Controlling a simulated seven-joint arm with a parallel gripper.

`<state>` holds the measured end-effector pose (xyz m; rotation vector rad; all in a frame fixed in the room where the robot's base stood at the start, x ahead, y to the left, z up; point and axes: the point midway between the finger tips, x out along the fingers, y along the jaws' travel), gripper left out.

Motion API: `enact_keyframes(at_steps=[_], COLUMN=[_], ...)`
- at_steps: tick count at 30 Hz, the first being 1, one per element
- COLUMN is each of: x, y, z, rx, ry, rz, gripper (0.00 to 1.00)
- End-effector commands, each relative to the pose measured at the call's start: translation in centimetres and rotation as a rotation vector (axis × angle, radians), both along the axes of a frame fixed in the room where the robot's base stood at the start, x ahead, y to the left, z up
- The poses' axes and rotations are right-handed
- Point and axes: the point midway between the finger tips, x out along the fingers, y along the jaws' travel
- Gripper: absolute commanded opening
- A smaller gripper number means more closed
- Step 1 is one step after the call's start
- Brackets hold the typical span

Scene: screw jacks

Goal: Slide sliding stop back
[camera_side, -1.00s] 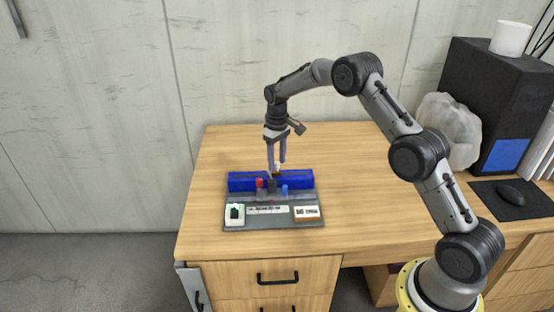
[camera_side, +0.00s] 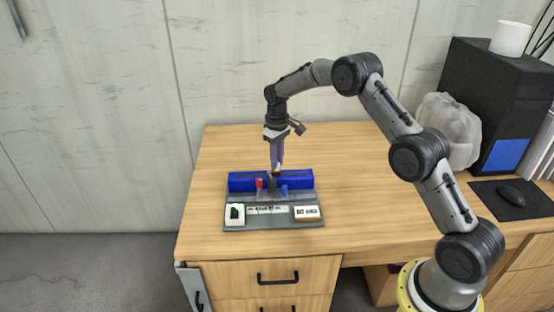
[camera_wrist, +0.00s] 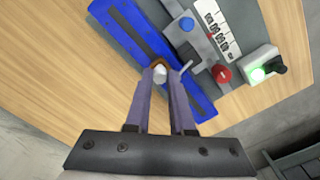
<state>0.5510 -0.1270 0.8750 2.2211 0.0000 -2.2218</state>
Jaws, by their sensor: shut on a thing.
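The fixture is a grey base plate (camera_side: 262,223) with a long blue bar (camera_side: 243,182) along its back, standing on the wooden desk. My gripper (camera_side: 276,172) points down at the bar's middle, its fingers closed together. A small brown and pale part (camera_wrist: 158,68) shows at the fingertips in the wrist view, and the gripper (camera_wrist: 170,72) is shut on it. It seems to be the sliding stop, but the fingers hide much of it. The blue bar (camera_wrist: 130,32) runs diagonally beneath the fingers there.
A red knob (camera_side: 259,183) and a blue knob (camera_side: 284,190) flank the middle of the fixture. A box with a green switch (camera_side: 235,213) sits front left, and a white-faced box (camera_side: 307,212) front right. The desk around the fixture is clear; a mouse (camera_side: 510,195) lies far right.

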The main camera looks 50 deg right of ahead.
Motion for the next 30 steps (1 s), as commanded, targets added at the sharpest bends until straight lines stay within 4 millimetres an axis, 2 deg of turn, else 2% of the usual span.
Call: enact_keyframes(at_steps=[24,26,30], x=[0.0,-0.3,-2.2], y=[-0.1,-0.4,-2.3], z=[0.1,0.1,0.2], rx=[0.0,0.0,0.0], ry=[-0.001,0.0,0.0], rz=[0.0,-0.001,-0.005], gripper=[0.0,0.0,0.0])
